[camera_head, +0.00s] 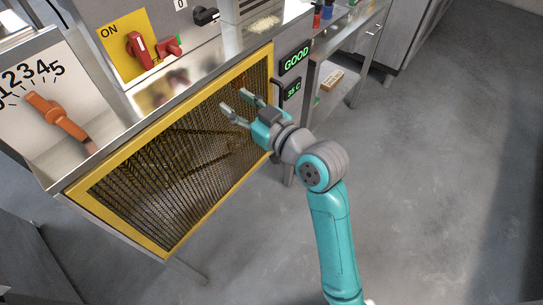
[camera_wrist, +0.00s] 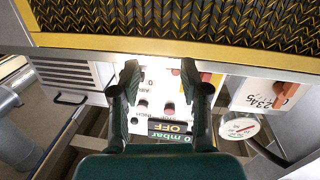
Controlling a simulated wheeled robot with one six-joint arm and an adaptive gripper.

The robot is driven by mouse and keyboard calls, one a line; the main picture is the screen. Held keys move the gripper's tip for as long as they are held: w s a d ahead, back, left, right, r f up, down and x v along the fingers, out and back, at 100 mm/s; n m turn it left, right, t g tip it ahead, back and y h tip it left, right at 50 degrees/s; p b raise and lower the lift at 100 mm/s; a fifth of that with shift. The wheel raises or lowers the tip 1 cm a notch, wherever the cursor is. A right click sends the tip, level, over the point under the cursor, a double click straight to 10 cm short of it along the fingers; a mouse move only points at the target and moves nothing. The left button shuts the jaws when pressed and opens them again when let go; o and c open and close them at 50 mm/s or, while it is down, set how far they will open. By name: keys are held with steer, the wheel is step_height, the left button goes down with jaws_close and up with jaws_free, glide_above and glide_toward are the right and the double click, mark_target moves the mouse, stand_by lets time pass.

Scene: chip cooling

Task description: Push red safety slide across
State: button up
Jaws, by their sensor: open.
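On a yellow panel (camera_head: 116,44) marked ON stands a red rotary handle (camera_head: 138,48). Just right of it is a small red slide (camera_head: 168,47) with green beside it. My gripper (camera_head: 235,101) is open and empty, in front of the yellow-framed mesh, below and to the right of the slide and well apart from it. In the wrist view my gripper (camera_wrist: 159,72) shows two spread fingers with nothing between them. The slide cannot be made out clearly in the wrist view.
The yellow-framed mesh (camera_head: 182,152) fills the cabinet front. A steel ledge (camera_head: 215,68) runs above it. An orange knob (camera_head: 58,120) is on the numbered panel at left. Green displays (camera_head: 295,60) are right of the mesh. The wrist view shows a round gauge (camera_wrist: 240,128). Floor at right is clear.

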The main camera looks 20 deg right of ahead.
steer(key=s+d+f+m+h, duration=0.3)
steer(key=s+f, duration=0.4)
steer(key=f, duration=0.4)
steer(key=shift+s+d+f+m+t, duration=0.3)
steer(key=shift+d+f, duration=0.1)
steer(key=shift+d, duration=0.5)
steer(key=n+g+y, duration=0.1)
steer(key=n+y, duration=0.4)
steer(key=n, duration=0.1)
glide_toward(179, 53)
steer(key=x, duration=1)
jaws_close()
